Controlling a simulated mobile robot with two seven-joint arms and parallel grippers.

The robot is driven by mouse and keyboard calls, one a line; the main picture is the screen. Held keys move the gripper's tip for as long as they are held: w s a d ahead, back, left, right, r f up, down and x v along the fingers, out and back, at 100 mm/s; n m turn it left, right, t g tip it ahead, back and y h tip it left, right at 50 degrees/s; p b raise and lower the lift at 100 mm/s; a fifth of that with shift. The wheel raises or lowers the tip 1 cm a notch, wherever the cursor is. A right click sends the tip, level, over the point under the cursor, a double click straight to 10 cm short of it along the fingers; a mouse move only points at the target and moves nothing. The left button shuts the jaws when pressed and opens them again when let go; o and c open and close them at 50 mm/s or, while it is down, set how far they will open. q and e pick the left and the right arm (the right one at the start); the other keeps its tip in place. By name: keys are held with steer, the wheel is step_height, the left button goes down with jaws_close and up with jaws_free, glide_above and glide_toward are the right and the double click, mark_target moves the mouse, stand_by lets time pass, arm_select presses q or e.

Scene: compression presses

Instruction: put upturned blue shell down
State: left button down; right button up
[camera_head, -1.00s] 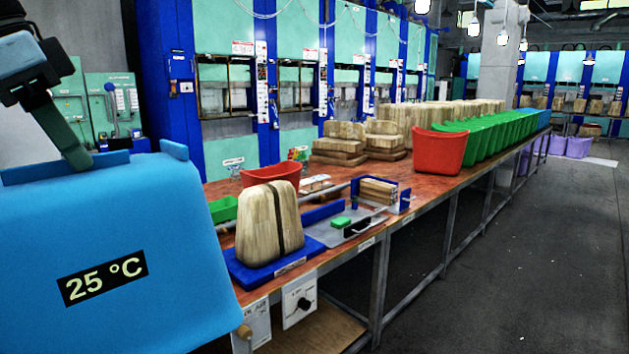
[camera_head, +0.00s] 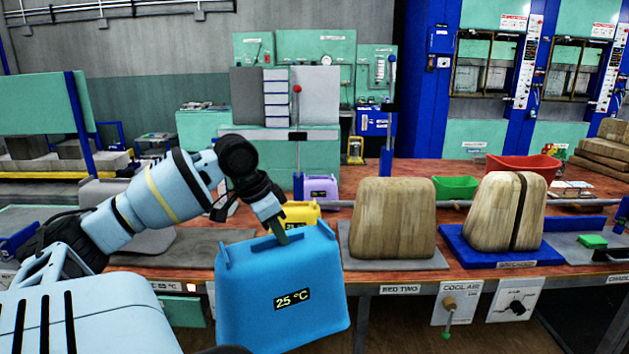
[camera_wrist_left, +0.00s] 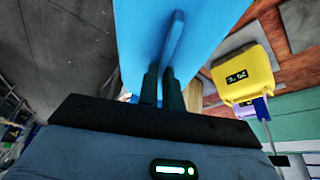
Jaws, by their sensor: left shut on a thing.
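The blue shell (camera_head: 265,312) hangs in front of the bench edge in the head view, with a "25 °C" label on its face. My left gripper (camera_head: 279,233) is shut on the shell's top edge. In the left wrist view, the gripper fingers (camera_wrist_left: 162,90) clamp a thin rib of the blue shell (camera_wrist_left: 205,25). The shell hides part of the bench front behind it. My right gripper is not in view.
A wooden block (camera_head: 392,225) stands on a grey mat; a split wooden block (camera_head: 508,212) stands on a blue base. A yellow shell (camera_head: 300,212) and a purple shell (camera_head: 322,187) sit behind the blue one. Green (camera_head: 456,187) and red (camera_head: 523,168) bins stand further back.

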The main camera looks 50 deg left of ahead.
mark_target(275, 300)
arm_select(q)
steer(key=shift+n, duration=0.6)
steer(key=s+f, duration=0.1)
steer(key=f, duration=0.4)
steer(key=s+d+f, duration=0.1)
steer(key=f, duration=0.4)
steer(key=s+d+f, duration=0.1)
steer(key=f, duration=0.4)
steer(key=shift+s+f, duration=0.1)
steer(key=shift+f, duration=0.15)
steer(key=s+d+f, duration=0.3)
steer(key=d+f, duration=1)
steer(key=d, duration=0.5)
steer(key=d+r+n+y+p, duration=0.1)
steer(key=d+r, duration=0.1)
steer(key=d, duration=0.9)
steer(key=shift+w+d+r+n, duration=0.15)
steer(key=shift+d+r+n, duration=0.1)
steer(key=shift+d+n, duration=0.1)
steer(key=shift+w+d, duration=0.1)
steer(key=shift+w, duration=0.05)
